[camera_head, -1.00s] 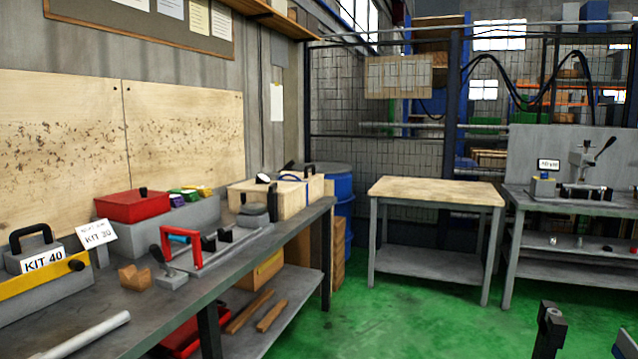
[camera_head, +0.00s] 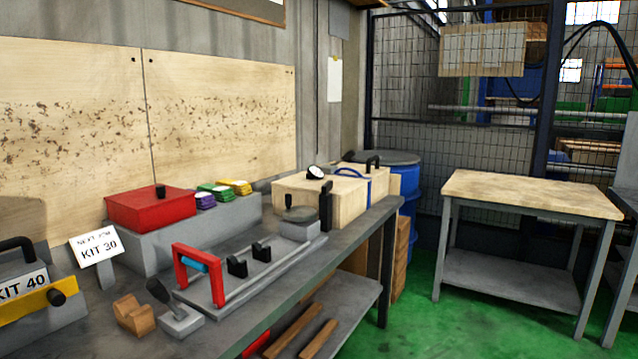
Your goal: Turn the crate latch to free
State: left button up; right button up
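A pale wooden crate (camera_head: 293,197) stands at the far right end of the left workbench. An upright black piece (camera_head: 326,203) sits at its front right corner; it may be the latch, but it is too small to tell how it is turned. A round black knob with a white face (camera_head: 314,172) is on the crate's top. A second wooden box with a black handle (camera_head: 373,163) and a blue band stands just behind and right, partly hidden. Neither of my grippers is in view.
The bench also holds a red-handled fixture (camera_head: 201,275), a red box (camera_head: 151,208) and the KIT 40 box (camera_head: 28,295). A blue drum (camera_head: 404,192) is behind. Green floor lies clear before the wood-topped table (camera_head: 530,194).

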aim_at(327, 186)
jog(key=z, duration=0.95)
jog(key=i, duration=3.2)
jog(key=u, duration=1.75)
